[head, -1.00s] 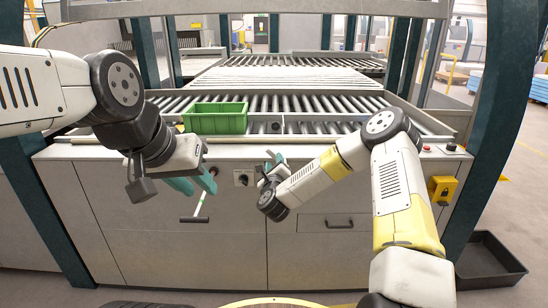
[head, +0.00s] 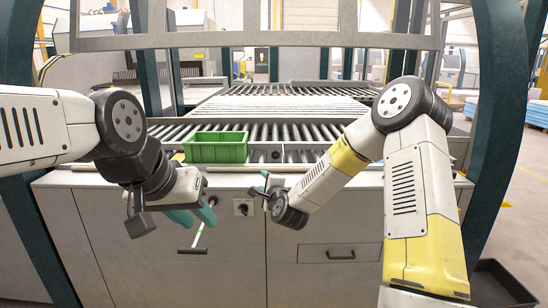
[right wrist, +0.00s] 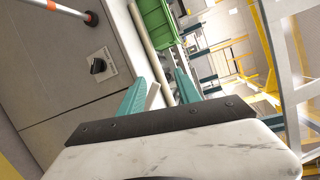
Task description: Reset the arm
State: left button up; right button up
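My left arm comes in from the left in the head view. My left gripper (head: 192,214) hangs in front of the cabinet with its teal fingers apart. A slim rod with a dark crossbar (head: 192,251) shows just below these fingers; I cannot tell whether they touch it. My right arm is bent, elbow high at the right. My right gripper (head: 265,190) is in front of the cabinet, right of the black knob. In the right wrist view its teal fingers (right wrist: 160,90) are apart with nothing held between them.
A green bin (head: 216,147) stands at the front of the roller table (head: 300,132). The grey cabinet (head: 120,235) carries a black knob (head: 243,207) and a drawer handle (head: 340,255). Teal posts flank the arms. A black tray (head: 498,285) lies on the floor at right.

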jog(key=s+d+r+n+g+h, duration=0.1)
jog(key=s+d+r+n+g, duration=0.2)
jog(key=s+d+r+n, duration=0.4)
jog(key=s+d+r+n+g+h, duration=0.1)
jog(key=s+d+r+n+g, duration=0.2)
jog(key=s+n, duration=0.45)
jog(key=s+d+r+n+g, duration=0.1)
jog(key=s+d, duration=0.2)
jog(key=s, duration=0.8)
jog(key=s+d+r+n+g, duration=0.1)
jog(key=s+d, duration=0.3)
jog(key=s, duration=0.8)
jog(key=shift+d+r+n+g+h, duration=0.2)
jog(key=shift+n+g+h, duration=0.1)
jog(key=shift+n+g, duration=0.35)
